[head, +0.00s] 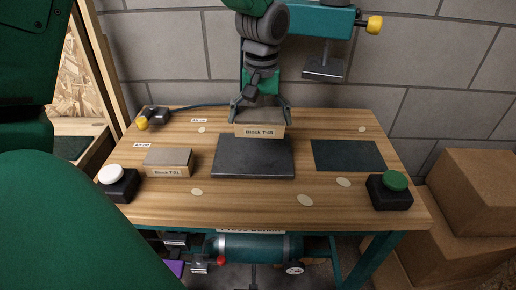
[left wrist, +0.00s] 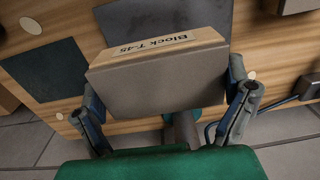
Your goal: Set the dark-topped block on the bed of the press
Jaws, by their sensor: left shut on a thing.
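The block labelled T-45 (head: 260,131), with a dark grey-brown top and pale wooden sides, is between the fingers of my left gripper (head: 261,112). The gripper is shut on it from above. In the left wrist view the block (left wrist: 160,85) sits between both fingers, its label facing away. A thick dark plate (head: 253,160), apparently the press bed, lies mid-table. The block is at the plate's far edge in the head view; I cannot tell whether it touches. My right gripper is not in view.
A second block, T-51 (head: 168,162), stands at left. A white button (head: 111,174) and green button (head: 395,181) flank the front. A flat dark mat (head: 347,156) lies at right. A teal press head (head: 318,20) with a metal foot (head: 323,69) hangs at the back.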

